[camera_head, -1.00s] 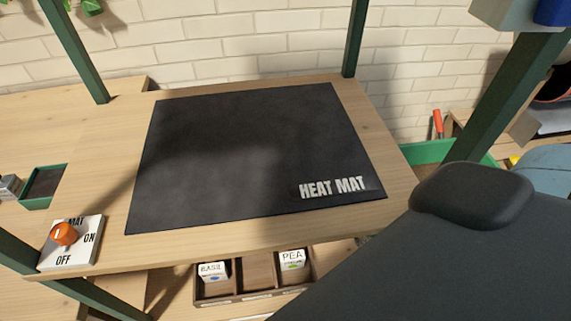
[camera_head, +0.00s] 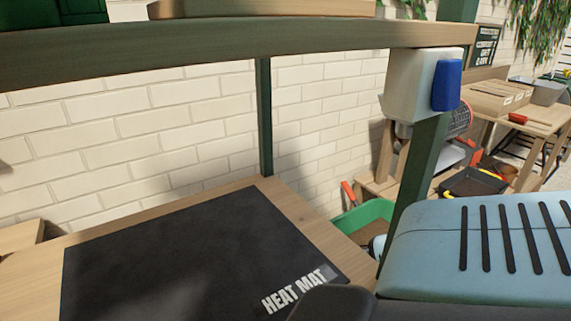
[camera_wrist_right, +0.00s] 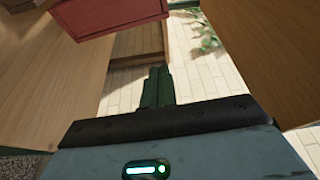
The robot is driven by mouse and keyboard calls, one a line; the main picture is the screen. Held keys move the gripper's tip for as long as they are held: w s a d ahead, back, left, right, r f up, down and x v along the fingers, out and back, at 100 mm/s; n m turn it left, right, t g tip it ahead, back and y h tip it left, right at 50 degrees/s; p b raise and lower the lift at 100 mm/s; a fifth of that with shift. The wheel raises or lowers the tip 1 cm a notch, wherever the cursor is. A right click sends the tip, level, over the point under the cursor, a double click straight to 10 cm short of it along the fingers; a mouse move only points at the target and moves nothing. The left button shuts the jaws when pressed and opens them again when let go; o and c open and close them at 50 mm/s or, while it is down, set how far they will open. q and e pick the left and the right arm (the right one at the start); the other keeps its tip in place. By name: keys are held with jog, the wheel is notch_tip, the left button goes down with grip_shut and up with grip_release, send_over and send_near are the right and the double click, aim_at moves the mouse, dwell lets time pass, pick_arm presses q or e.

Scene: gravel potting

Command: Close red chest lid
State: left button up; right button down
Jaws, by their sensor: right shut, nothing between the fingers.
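A red box-like panel (camera_wrist_right: 112,16) shows at the top of the right wrist view, cut off by the frame edge. It may be part of the red chest, but I cannot tell, and no lid can be made out. My right gripper (camera_wrist_right: 158,72) is in the right wrist view with its two dark fingers together and nothing between them. In the head view I see no red chest and neither gripper.
The black heat mat (camera_head: 190,260) lies on a wooden shelf, with a green tray (camera_head: 362,222) beyond its right end. Green posts and a wooden beam (camera_head: 230,48) frame the shelf. A wooden table (camera_head: 535,115) stands far right. Wooden panels flank the gripper in the wrist view.

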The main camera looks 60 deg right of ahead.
jog(key=x, duration=0.8)
jog(key=s, duration=0.2)
jog(key=s+a+p, duration=0.1)
jog(key=s, duration=0.1)
jog(key=shift+s+a+f, duration=0.1)
jog(key=shift+f, duration=0.15)
